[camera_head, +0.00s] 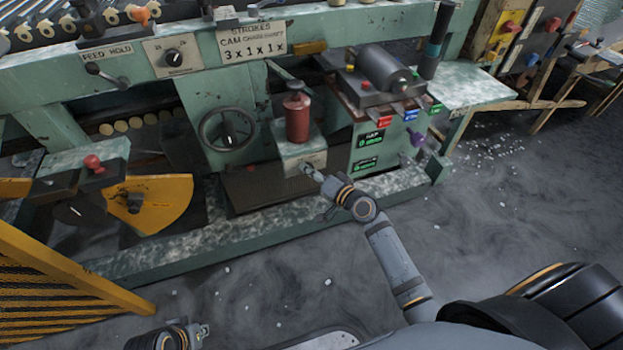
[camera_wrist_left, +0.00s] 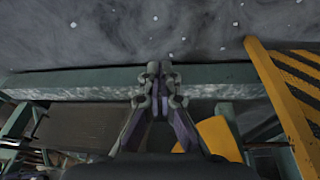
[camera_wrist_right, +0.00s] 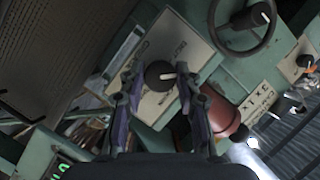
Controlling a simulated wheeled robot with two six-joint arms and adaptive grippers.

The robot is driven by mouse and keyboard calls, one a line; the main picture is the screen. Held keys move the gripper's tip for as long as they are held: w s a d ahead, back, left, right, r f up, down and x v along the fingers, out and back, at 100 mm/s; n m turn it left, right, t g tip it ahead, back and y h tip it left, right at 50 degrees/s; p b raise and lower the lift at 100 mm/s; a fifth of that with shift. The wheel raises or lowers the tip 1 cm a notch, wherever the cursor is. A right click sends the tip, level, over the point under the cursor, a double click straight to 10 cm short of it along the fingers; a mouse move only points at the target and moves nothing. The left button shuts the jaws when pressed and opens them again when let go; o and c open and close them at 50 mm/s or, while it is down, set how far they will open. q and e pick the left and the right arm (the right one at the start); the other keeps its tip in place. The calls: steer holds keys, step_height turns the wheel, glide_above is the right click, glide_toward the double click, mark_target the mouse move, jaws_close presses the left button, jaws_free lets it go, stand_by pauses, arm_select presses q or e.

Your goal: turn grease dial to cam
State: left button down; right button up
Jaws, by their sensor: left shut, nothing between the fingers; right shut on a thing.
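The grease dial (camera_wrist_right: 158,75) is a round black knob with a white pointer mark on a cream lettered plate (camera_wrist_right: 155,107). In the right wrist view the pointer mark points to the right; the lettering is too small and tilted to read surely. My right gripper (camera_wrist_right: 161,80) is shut on the dial, one finger on each side. In the head view my right gripper (camera_head: 310,172) reaches the front of the green box (camera_head: 290,150) below a red cylinder (camera_head: 297,118) and hides the dial. My left gripper (camera_wrist_left: 160,72) is shut and empty, low at the front in the head view (camera_head: 203,332).
A black handwheel (camera_head: 228,130) is left of the box. Green-labelled panels (camera_head: 370,140) and a purple knob (camera_head: 418,140) stand to the right. A yellow sector plate (camera_head: 165,200) and yellow striped guard (camera_head: 60,270) are at left.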

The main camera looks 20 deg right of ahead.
arm_select(q)
steer(key=w+r+t+b, duration=0.1)
steer(key=w+t+b, duration=0.2)
steer(key=w+t, duration=0.3)
steer(key=shift+w+d+r, duration=0.25)
steer(key=shift+w+r, duration=0.15)
steer(key=shift+w, duration=0.85)
arm_select(e)
steer(key=m+y, duration=0.1)
steer(key=m, duration=0.1)
steer(key=shift+m+t, duration=0.3)
steer(key=shift+t, duration=0.1)
steer(key=o, duration=1.1)
steer(key=shift+o, duration=0.2)
steer(key=shift+s, duration=0.1)
steer(key=v, duration=1.2)
